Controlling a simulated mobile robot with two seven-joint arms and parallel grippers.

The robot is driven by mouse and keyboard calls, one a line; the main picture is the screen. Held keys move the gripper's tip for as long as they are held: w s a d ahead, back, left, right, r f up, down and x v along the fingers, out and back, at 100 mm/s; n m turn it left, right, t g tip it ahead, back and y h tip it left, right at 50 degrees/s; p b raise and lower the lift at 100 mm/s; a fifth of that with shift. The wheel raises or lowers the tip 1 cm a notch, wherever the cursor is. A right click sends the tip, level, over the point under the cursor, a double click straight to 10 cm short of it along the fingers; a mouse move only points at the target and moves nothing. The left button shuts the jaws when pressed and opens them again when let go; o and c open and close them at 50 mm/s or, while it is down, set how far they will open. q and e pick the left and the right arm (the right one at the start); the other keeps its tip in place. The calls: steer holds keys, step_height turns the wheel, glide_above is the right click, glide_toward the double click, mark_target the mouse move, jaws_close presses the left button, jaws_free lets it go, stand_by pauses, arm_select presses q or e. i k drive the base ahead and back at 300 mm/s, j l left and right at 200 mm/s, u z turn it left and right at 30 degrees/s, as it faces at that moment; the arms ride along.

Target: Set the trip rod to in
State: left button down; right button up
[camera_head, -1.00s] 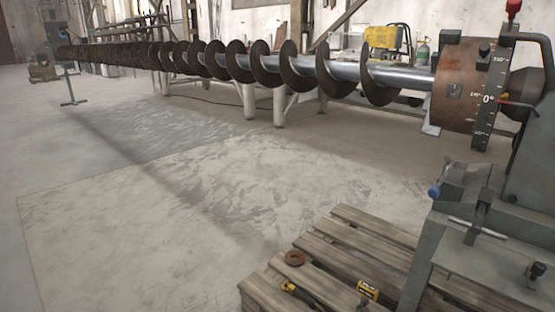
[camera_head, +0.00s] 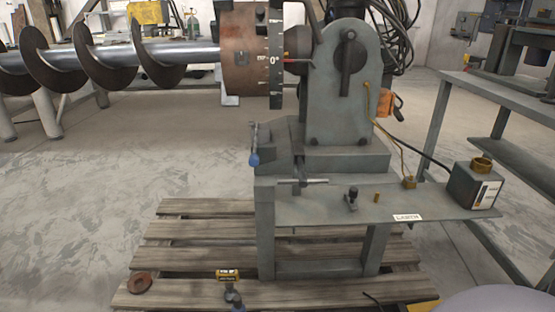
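The grey positioner (camera_head: 340,90) stands on a steel stand in the middle of the head view. A lever with a blue knob (camera_head: 253,158) sits at its left side. A thin horizontal rod (camera_head: 302,182) crosses the front edge of the stand top, and a small dark knob (camera_head: 352,198) stands to its right. I cannot tell for certain which of these is the trip rod, or whether it is in or out. The brown drum with a dark scale reading 0° (camera_head: 274,58) is at the upper left of the positioner.
The auger (camera_head: 135,55) runs left from the drum. A wooden pallet (camera_head: 200,230) lies under the stand, with a rusty disc (camera_head: 139,283) and a yellow item (camera_head: 228,275) on it. A steel bench (camera_head: 480,95) is farther right. Floor at left is clear.

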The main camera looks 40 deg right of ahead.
mark_target(253, 161)
steer(key=i+z, duration=0.1)
steer(key=z, duration=0.3)
steer(key=i+j+z, duration=0.1)
steer(key=z, duration=0.3)
steer(key=j+z, duration=0.15)
steer(key=z, duration=0.25)
